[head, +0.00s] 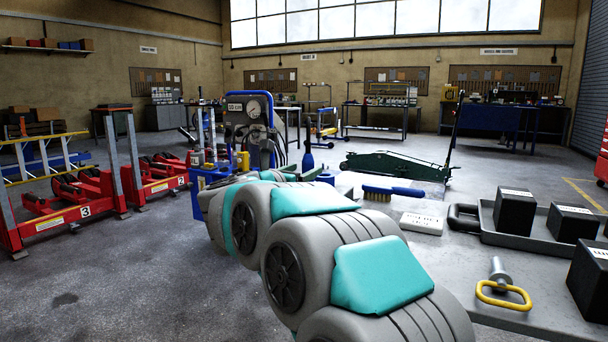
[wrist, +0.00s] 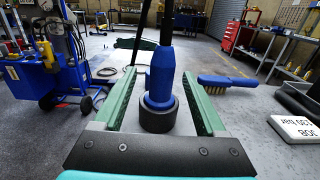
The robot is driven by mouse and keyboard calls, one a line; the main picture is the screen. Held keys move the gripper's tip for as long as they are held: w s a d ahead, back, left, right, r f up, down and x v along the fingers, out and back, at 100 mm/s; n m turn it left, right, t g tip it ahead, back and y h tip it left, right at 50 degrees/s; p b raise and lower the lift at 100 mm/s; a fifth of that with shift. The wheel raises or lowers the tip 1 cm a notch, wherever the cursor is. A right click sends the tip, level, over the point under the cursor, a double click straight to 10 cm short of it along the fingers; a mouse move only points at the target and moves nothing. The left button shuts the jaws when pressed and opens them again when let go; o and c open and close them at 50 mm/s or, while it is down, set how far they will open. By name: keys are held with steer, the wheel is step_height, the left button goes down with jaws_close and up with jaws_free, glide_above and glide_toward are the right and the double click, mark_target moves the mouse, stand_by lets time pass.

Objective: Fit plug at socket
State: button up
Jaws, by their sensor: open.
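A blue, bottle-shaped piece (wrist: 162,75), which looks like the plug, stands upright on a wide dark ring (wrist: 158,117). A dark stem rises from its top. It also shows in the head view (head: 308,160), just beyond my gripper. My gripper (wrist: 160,92) is open, with one green finger on each side of the blue piece. I see gaps between the fingers and the piece. I cannot tell whether the dark ring is part of the plug or a socket. No other socket can be made out. In the head view my arm hides much of the near bench.
On the grey bench (head: 450,262) lie a blue-handled brush (head: 393,192), a white label block (head: 422,222), a tray (head: 487,226) with black blocks, and a yellow-ringed pin (head: 503,290). A green trolley jack (head: 395,166) sits behind. A blue gauge cart (wrist: 55,72) stands left.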

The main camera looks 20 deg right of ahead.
mark_target(313, 165)
steer(key=shift+r+p+x, duration=0.2)
steer(key=shift+p+x, duration=0.5)
steer(key=shift+x, duration=2.2)
steer(key=shift+s, duration=0.1)
jaws_close()
